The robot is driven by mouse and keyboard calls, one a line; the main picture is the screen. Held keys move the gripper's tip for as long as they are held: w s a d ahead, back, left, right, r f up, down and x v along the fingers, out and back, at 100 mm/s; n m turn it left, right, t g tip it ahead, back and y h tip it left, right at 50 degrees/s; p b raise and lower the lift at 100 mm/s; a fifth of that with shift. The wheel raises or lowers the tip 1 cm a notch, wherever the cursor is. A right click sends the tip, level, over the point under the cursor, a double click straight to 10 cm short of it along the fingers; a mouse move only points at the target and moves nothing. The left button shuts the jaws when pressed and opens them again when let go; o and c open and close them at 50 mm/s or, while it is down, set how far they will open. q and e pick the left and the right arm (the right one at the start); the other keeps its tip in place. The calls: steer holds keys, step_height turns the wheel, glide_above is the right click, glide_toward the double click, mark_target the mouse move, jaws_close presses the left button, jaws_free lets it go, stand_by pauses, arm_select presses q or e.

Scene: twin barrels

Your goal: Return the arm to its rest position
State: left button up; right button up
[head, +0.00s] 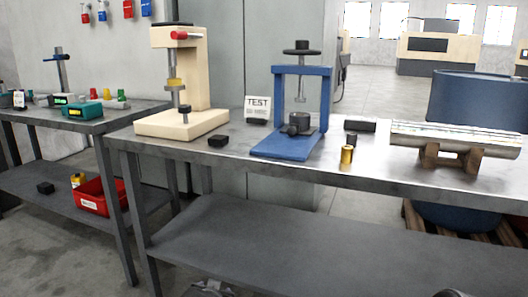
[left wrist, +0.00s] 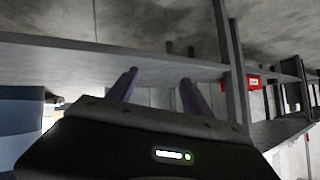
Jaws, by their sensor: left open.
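My left gripper (left wrist: 158,82) shows in the left wrist view with its two fingers spread apart. Nothing shows between them. In the head view only a small part of my left arm (head: 210,289) shows at the bottom edge, in front of the workbench (head: 300,235) and below its lower shelf. The gripper is apart from everything on the bench. My right gripper is not seen; only a small sliver at the bottom right edge of the head view may be part of that arm.
On the bench stand a cream press (head: 195,80), a blue press (head: 327,90), a TEST sign (head: 257,107), a brass cylinder (head: 346,157) and a metal shaft on wooden blocks (head: 455,137). A side table (head: 85,122) holds tools, with a red bin (head: 98,195) below. The lower bench shelf looks clear.

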arm_select(q)
steer(key=s+f+g, duration=0.3)
steer(key=s+f, duration=0.6)
steer(key=f, duration=0.4)
steer(key=s+d+f+n+g+h, duration=0.2)
steer(key=s+f, duration=0.3)
steer(key=s, duration=0.4)
steer(key=s+d+f+n+g+h, duration=0.15)
steer(key=s+f, duration=0.25)
steer(key=s, duration=0.5)
steer(key=s+d+f+n+g+h, duration=0.1)
steer(key=s+f+g, duration=0.3)
steer(key=s, duration=0.5)
step_height(320, 180, up, 35)
steer(key=s+d+p, duration=0.2)
steer(key=p, duration=3.3)
steer(key=shift+s+m+h, duration=0.3)
steer(key=shift+m+h, duration=0.05)
steer(key=shift+h, duration=0.1)
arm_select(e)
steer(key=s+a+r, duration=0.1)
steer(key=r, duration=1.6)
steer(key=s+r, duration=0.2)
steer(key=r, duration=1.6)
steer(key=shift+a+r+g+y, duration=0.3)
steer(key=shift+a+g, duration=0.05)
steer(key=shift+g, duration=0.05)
